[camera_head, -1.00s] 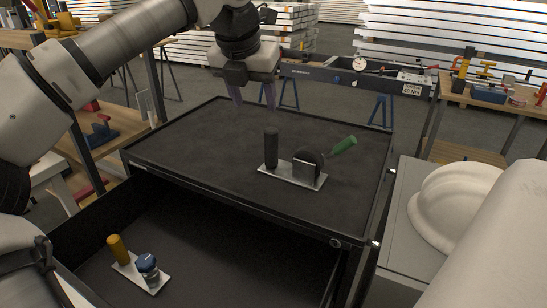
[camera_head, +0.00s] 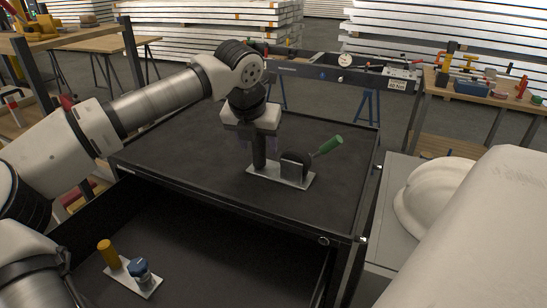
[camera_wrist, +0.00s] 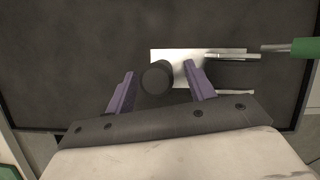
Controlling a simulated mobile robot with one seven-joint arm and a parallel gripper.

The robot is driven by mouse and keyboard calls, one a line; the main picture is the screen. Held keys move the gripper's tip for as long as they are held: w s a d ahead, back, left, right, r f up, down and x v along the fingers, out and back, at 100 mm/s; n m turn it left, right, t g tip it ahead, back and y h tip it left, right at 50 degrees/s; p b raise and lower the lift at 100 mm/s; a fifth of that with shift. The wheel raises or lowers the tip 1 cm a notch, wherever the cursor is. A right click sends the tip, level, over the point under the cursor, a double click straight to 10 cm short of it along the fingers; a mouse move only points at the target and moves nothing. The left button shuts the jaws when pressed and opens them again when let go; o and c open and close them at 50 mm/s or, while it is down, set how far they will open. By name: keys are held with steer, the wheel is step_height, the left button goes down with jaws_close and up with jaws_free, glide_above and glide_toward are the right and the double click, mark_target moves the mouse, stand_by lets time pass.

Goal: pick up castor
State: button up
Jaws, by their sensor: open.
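The castor (camera_head: 295,164) is a dark wheel in a metal bracket on a flat silver plate (camera_head: 263,174), on the black top of a cabinet. An upright black post (camera_head: 260,153) stands at the plate's left end. The plate also shows in the wrist view (camera_wrist: 185,55), with the post's round top (camera_wrist: 157,77). My gripper (camera_head: 258,148) points down over the post. Its two purple fingers are open, one on each side of the post, with gaps visible in the wrist view (camera_wrist: 161,88). In the head view, the gripper hides the post's upper part.
A green-handled tool (camera_head: 327,145) lies right beside the castor. An open drawer below holds a plate with a yellow post (camera_head: 107,253) and a blue-topped part (camera_head: 138,267). The black top (camera_head: 180,150) is clear on the left.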

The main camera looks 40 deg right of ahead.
steer(key=shift+x, duration=0.75)
jaws_close()
